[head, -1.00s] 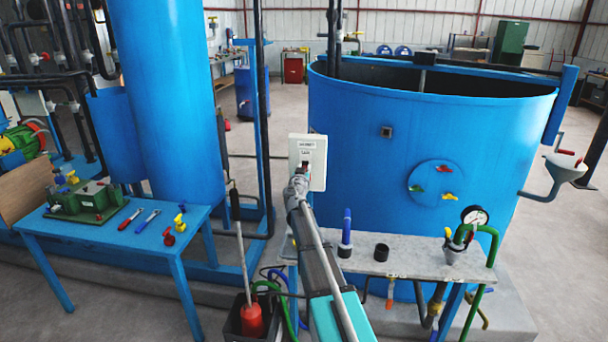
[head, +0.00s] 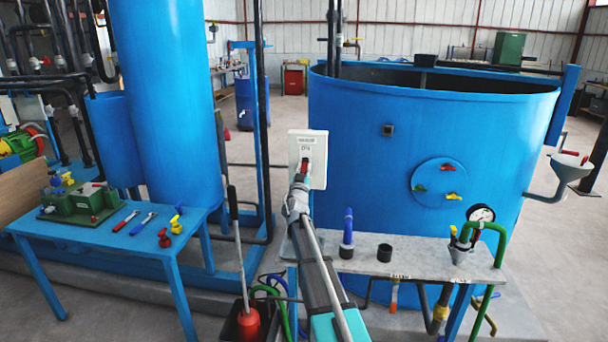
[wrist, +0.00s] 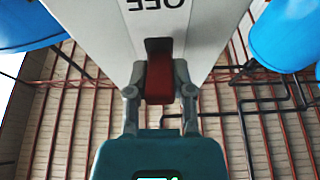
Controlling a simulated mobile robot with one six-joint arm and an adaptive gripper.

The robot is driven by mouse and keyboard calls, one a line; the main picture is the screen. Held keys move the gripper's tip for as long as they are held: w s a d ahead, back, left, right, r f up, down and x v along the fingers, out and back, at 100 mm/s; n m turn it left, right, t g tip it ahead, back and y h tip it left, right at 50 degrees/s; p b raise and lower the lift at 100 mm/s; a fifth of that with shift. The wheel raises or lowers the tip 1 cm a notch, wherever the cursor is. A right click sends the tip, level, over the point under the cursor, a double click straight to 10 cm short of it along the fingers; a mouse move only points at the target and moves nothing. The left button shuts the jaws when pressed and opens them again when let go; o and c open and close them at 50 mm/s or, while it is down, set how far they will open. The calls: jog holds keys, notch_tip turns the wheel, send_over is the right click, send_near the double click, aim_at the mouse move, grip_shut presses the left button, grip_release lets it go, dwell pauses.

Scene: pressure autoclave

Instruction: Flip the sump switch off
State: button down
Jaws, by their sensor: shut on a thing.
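The sump switch is a white box (head: 319,150) on the near side of the big blue tank in the head view. The red lever (head: 306,166) sticks out of a dark slot. My gripper (head: 302,176) reaches up to it from below and is shut on it. In the wrist view the red lever (wrist: 159,82) stands between both fingers of my gripper (wrist: 159,98). The white box (wrist: 105,35) carries an upside-down OFF label there. The fingers hide part of the box's lower front.
The blue tank (head: 350,180) stands right behind the switch. A grey bench (head: 415,255) with a blue-handled valve, a black cup and a gauge is at right. A blue table (head: 110,240) with tools is at left.

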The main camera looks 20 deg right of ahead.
aim_at(305, 160)
jog(key=shift+f+t+h+b, duration=0.2)
jog(key=shift+t+h+b, duration=0.25)
jog(key=shift+b, duration=0.4)
jog(key=shift+c, duration=2.4)
grip_release()
jog(key=shift+r+g+y+p, duration=0.25)
jog(key=shift+r+y+p, duration=0.1)
jog(key=shift+p, duration=0.6)
jog(key=shift+p, duration=0.4)
jog(key=shift+r+g+p, duration=0.15)
jog(key=shift+g+p, duration=0.35)
jog(key=shift+p, duration=0.1)
jog(key=shift+r+g+y+p, duration=0.35)
jog(key=shift+g+y+p, duration=0.75)
jog(key=shift+p, duration=1.6)
jog(key=shift+w+d+r+g+y+p, duration=0.1)
jog(key=shift+r+g+y+p, duration=0.5)
jog(key=shift+p, duration=1.05)
jog(key=shift+w+f+g+y+p, duration=0.1)
jog(key=shift+g+y+p, duration=0.15)
jog(key=shift+g+p, duration=1.1)
jog(key=shift+w+d+r+g+y+p, duration=0.1)
jog(key=shift+r+g+y+p, duration=0.3)
jog(key=shift+p, duration=1.6)
